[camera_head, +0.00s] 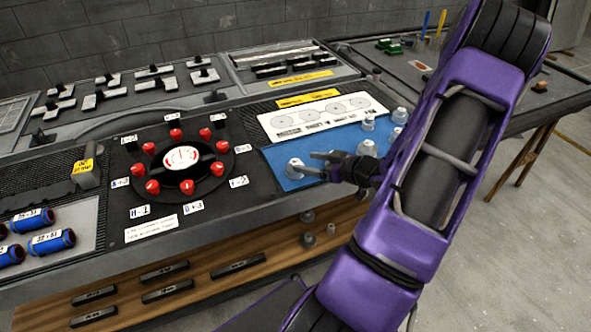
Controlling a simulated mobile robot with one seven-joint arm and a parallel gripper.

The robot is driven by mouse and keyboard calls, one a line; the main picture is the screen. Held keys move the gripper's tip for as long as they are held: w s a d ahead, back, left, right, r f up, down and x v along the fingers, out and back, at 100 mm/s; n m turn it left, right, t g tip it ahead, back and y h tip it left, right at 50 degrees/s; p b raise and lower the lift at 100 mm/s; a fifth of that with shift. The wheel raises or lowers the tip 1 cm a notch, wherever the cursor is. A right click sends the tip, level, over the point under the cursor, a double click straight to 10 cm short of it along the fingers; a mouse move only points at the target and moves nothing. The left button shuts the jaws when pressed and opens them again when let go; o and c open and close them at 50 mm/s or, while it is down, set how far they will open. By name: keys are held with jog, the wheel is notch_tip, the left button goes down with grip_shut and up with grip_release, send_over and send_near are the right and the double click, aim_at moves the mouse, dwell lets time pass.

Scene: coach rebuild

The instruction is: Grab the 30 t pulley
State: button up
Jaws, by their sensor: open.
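Several light-grey pulleys stand on a blue mat (327,142) at the right part of the bench. One pulley (293,168) stands alone at the mat's near left. Others are grouped at the right: a pulley (369,123), a pulley (400,116) and a pulley (366,147) by my wrist. Tooth counts are too small to read, so I cannot tell which is the 30 t pulley. My gripper (308,163) is open, its dark fingers pointing left at the lone pulley. The fingertips are at or very near its right side; I cannot tell whether they touch.
A white sheet with printed circles (322,116) lies behind the mat. A round dial with red knobs (181,157) is to the left. Blue cylinders (52,241) lie at the far left. Small grey parts (308,240) and black bars (167,291) sit on the wooden shelf below.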

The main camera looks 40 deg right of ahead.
aim_at(296, 162)
jog(key=x, duration=0.5)
jog(key=shift+s+a+f+b, duration=0.15)
jog(key=shift+a+f+b, duration=0.15)
jog(key=shift+b, duration=0.05)
jog(key=shift+c, duration=0.2)
grip_shut()
